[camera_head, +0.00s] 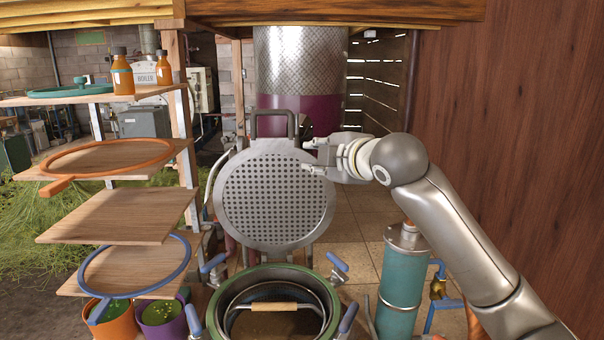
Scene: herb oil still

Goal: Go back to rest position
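My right gripper (318,157) reaches in from the right. Its two fingers are spread apart and point left, at the right edge of the round perforated metal lid (274,196). Nothing shows between the fingers. I cannot tell whether a fingertip touches the lid. The lid stands raised and upright, with a dark handle (273,117) at its top. Below it is the open green-rimmed still pot (308,272), which holds a basket with a wooden handle (274,307). My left gripper is not in view.
Wooden shelves on the left carry an orange ring (108,173), a blue ring (93,293), a green lid (69,91) and amber bottles (122,72). A teal cylinder (402,285) stands beneath my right arm. Blue clamp handles surround the pot. A wooden wall (520,130) bounds the right.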

